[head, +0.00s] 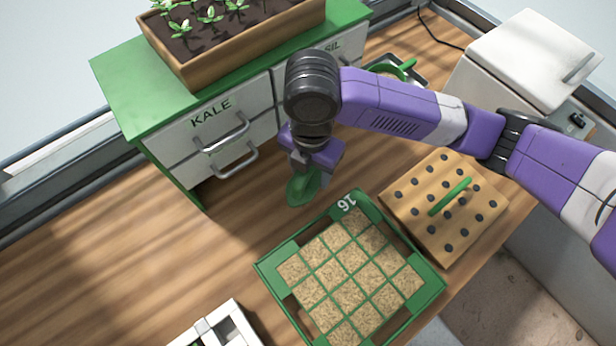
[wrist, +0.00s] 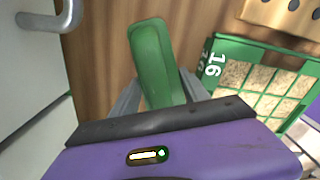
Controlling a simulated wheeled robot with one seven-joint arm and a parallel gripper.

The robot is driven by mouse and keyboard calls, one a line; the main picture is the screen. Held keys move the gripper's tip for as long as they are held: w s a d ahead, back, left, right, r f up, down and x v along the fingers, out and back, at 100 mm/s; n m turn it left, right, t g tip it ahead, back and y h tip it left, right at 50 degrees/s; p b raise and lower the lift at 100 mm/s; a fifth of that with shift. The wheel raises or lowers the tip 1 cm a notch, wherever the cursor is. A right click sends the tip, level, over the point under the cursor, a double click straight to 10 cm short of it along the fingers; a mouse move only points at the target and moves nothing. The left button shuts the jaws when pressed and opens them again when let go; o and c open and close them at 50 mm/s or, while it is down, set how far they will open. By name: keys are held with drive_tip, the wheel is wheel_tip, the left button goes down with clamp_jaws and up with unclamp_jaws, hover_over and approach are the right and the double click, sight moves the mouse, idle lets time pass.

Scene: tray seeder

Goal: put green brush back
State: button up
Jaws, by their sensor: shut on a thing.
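The green brush (head: 302,189) is in my gripper (head: 310,170), hanging below it in front of the drawer cabinet in the head view. In the wrist view the brush (wrist: 153,58) sticks out from between the two grey fingers of my gripper (wrist: 160,95). The gripper is shut on it. The brush is above the wooden bench, just beyond the far corner of the green seed tray marked 16 (head: 268,266). Its upper part is hidden by the gripper. I cannot tell the gap between brush and bench.
The cabinet has a KALE drawer (head: 213,125) with protruding handles and a wooden planter (head: 250,55) on top. A metal tray (head: 421,84) holds a green-handled item. A white divided box (head: 235,318) stands in front. Left bench is clear.

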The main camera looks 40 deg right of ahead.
sight(310, 183)
drive_tip(key=shift+f, duration=2.55)
drive_tip(key=shift+f, duration=0.15)
drive_tip(key=o, duration=1.3)
wheel_tip(310, 183, up, 12)
drive_tip(key=shift+r, duration=0.2)
drive_tip(key=shift+s, duration=0.1)
